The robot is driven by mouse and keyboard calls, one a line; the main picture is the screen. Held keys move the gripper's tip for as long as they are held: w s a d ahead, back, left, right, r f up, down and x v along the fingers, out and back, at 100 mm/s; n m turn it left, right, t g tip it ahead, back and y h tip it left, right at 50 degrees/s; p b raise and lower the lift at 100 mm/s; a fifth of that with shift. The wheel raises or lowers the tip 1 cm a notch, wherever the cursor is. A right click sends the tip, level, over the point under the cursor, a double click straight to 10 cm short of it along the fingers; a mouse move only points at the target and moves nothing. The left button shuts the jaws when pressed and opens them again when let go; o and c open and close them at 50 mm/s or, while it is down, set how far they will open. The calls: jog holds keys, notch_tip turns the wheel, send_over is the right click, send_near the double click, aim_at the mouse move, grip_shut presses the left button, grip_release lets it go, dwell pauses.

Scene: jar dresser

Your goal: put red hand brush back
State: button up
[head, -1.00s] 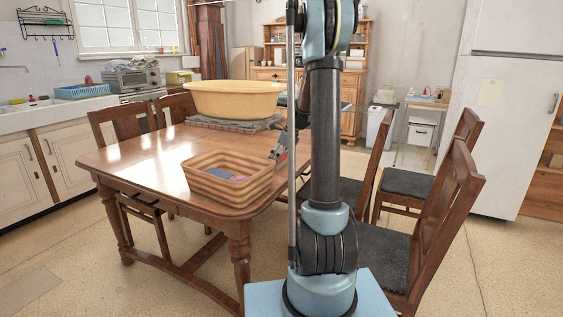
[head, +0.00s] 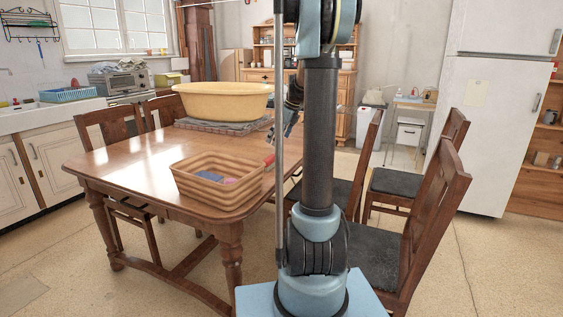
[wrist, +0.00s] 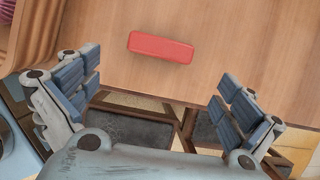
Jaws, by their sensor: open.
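The red hand brush (wrist: 161,47) lies on the table, seen from above as a plain red block in the wrist view. In the head view the red brush (head: 269,160) shows just beyond the right rim of the striped basket, partly hidden by it. My gripper (wrist: 160,88) is open and empty, its two blue-padded fingers spread wide. The brush is apart from the fingers, beyond their tips in the wrist view. In the head view my gripper (head: 288,126) is above the table, partly hidden behind my arm.
The striped basket (head: 221,196) on the near table corner holds blue and pink items. A yellow tub (head: 222,100) stands on a folded grey cloth farther back. Chairs (head: 430,215) line the table's right side. The table's left part (head: 125,165) is clear.

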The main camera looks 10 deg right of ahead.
jog(key=s+a+f+n+h, duration=0.1)
jog(key=s+a+n, duration=0.1)
jog(key=s+n, duration=0.65)
jog(key=s+a+n+h, duration=0.15)
jog(key=s+n, duration=0.25)
jog(key=s, duration=1)
jog(key=s+f+n, duration=0.6)
jog(key=s, duration=0.3)
jog(key=s+d+f+n+h, duration=0.1)
jog(key=s+f+n, duration=0.5)
jog(key=s, duration=0.3)
jog(key=shift+s+f+n, duration=0.3)
jog(key=shift+s+n, duration=0.05)
jog(key=shift+s, duration=0.05)
